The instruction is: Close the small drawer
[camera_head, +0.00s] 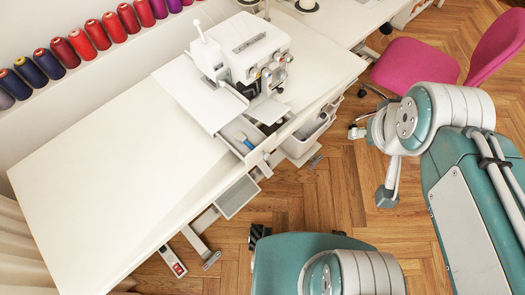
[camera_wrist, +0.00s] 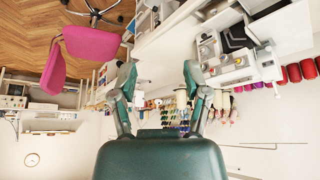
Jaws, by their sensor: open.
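A small white drawer (camera_head: 240,133) stands pulled out from the front edge of the white table, below the sewing machine, with a blue item inside it in the head view. To its right along the same edge is a second open white tray-like drawer (camera_head: 309,134). My gripper (camera_wrist: 161,95) shows in the wrist view with its two teal-and-grey fingers spread wide apart and nothing between them. It is apart from the drawers. In the wrist view the table and machine appear upside down at the upper right, and the drawer cannot be made out clearly.
A white sewing machine (camera_head: 250,50) stands on the white table (camera_head: 110,170), whose left part is bare. Thread spools (camera_head: 82,44) line a ledge behind. A pink chair (camera_head: 418,62) stands at the upper right. A grey panel (camera_head: 237,197) and table legs are below the front edge.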

